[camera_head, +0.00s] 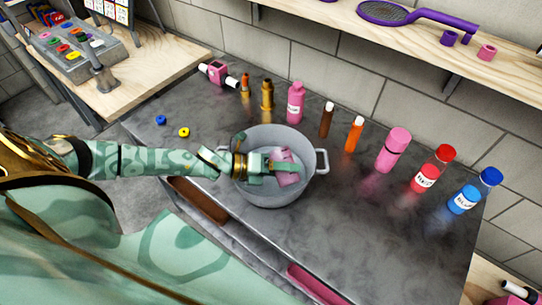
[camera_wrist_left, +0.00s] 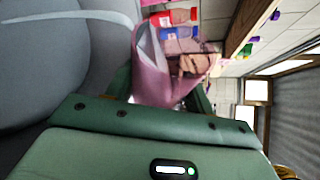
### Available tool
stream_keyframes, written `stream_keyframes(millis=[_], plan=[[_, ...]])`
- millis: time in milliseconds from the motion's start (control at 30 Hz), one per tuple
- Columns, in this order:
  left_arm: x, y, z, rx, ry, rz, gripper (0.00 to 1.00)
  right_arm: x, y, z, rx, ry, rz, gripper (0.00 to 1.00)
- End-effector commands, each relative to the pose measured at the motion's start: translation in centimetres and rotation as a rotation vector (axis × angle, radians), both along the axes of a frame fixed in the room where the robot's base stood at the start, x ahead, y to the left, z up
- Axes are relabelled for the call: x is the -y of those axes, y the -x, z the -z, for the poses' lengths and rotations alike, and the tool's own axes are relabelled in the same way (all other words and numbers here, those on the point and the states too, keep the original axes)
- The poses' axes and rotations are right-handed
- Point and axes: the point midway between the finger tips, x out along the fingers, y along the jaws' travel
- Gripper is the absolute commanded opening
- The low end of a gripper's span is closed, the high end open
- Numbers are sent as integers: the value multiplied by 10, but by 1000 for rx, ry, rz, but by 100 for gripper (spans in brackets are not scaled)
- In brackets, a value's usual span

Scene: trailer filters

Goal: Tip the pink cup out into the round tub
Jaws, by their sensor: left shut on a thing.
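The pink cup (camera_head: 286,178) is held by my left gripper (camera_head: 283,166) over the grey round tub (camera_head: 262,198), within the outline of its rim. The cup looks tilted. It also shows between the green fingers in the left wrist view (camera_wrist_left: 153,78), with the tub's grey wall (camera_wrist_left: 60,75) beside it on the left. My left gripper is shut on the cup. I cannot tell what is in the cup. The tub stands on the dark table with a handle on each side, and the gripper hides part of its inside. My right gripper is in neither view.
A row of bottles stands behind and right of the tub, including a pink bottle (camera_head: 296,103), an orange one (camera_head: 354,134), a red one (camera_head: 432,170) and a blue one (camera_head: 474,191). Small blue (camera_head: 161,120) and yellow (camera_head: 184,132) rings lie left. The table (camera_head: 370,235) front right is clear.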

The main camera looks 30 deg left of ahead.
Motion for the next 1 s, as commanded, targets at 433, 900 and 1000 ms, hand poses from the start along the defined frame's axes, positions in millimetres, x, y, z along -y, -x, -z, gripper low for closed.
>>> stream_keyframes(millis=[433,900,1000], plan=[[0,0,1,-21,34,1,25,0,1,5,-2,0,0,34],[-1,-1,3,-46,70,0,25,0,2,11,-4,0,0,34],[-1,-1,3,-52,78,1,25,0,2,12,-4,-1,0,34]])
